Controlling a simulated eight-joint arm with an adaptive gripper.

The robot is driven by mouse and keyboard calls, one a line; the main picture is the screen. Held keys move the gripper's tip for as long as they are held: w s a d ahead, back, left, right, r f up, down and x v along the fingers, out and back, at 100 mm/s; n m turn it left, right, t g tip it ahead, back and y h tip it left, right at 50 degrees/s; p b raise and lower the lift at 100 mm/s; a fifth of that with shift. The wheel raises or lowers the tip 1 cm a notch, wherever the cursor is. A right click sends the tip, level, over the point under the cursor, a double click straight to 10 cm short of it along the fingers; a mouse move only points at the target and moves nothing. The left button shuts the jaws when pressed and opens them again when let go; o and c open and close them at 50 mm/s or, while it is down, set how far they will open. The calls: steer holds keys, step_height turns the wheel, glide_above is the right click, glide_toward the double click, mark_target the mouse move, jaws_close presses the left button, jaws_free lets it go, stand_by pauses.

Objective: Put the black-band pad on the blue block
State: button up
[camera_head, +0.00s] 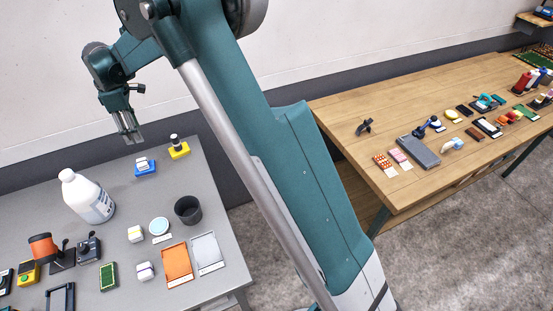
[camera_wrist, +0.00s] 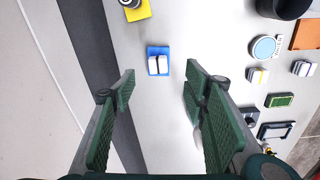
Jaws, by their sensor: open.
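The blue block (camera_head: 147,173) lies near the back edge of the grey table; it also shows ahead of my fingers in the wrist view (camera_wrist: 151,70). A small white pad (camera_head: 142,162) rests on top of it. In the wrist view that pad (camera_wrist: 153,66) has a thin dark band across its middle; it looks like the black-band pad. My gripper (camera_head: 131,138) is open and empty, above and to the left of the block in the head view. In the wrist view, the block and pad appear centred between the fingertips (camera_wrist: 159,76), clear of both.
A yellow block (camera_head: 180,153) with a black-and-white item stands beside the blue one. Other white pads (camera_head: 135,233) (camera_head: 145,271), a white bottle (camera_head: 90,200), a dark cup (camera_head: 188,210) and orange (camera_head: 177,264) and grey trays (camera_head: 207,252) occupy the table. A wall stands behind.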

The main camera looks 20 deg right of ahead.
steer(key=s+d+r+m+t, duration=0.2)
steer(key=s+d+r+m, duration=0.2)
steer(key=s+d+r, duration=0.7)
steer(key=s+d+r+m+t, duration=0.1)
steer(key=s+d+r+m, duration=0.3)
steer(key=s+d+r, duration=0.6)
steer(key=s+d+f+m+t, duration=0.1)
steer(key=s+d+f+m, duration=0.3)
steer(key=s+d, duration=0.4)
steer(key=s+d+f+m+t, duration=0.2)
steer(key=s+d, duration=0.6)
steer(key=s, duration=0.9)
step_height(320, 180, down, 2)
steer(key=m, duration=0.2)
steer(key=shift+d+f+m+t, duration=0.2)
steer(key=shift+m+t, duration=0.1)
steer(key=shift+f, duration=0.1)
step_height(320, 180, down, 5)
steer(key=b, duration=0.5)
